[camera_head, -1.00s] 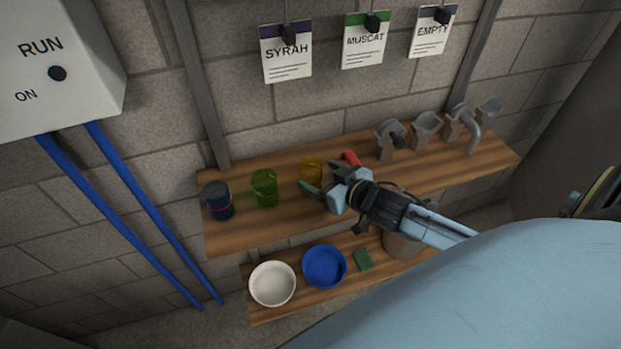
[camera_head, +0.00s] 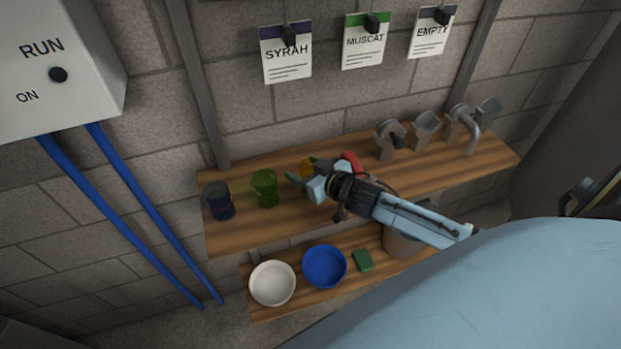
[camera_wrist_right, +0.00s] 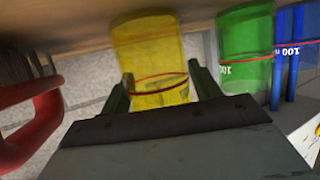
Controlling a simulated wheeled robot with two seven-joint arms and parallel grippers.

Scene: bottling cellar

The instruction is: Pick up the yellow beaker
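The yellow beaker (camera_head: 306,167) stands on the upper wooden shelf, mostly hidden behind my right gripper (camera_head: 302,172) in the head view. In the right wrist view the yellow beaker (camera_wrist_right: 155,62) shows as clear yellow with a red line around it. My right gripper (camera_wrist_right: 160,84) is open, its two green fingers on either side of the beaker's lower part in that picture. I cannot tell whether the fingers touch it. My left gripper is not in view.
The green beaker (camera_head: 265,188) and blue beaker (camera_head: 218,201) stand left on the same shelf (camera_head: 240,236). A red object (camera_head: 352,163) is close right of the gripper. Grey fittings (camera_head: 425,127) stand farther right. The lower shelf holds a white bowl (camera_head: 272,284) and a blue bowl (camera_head: 324,266).

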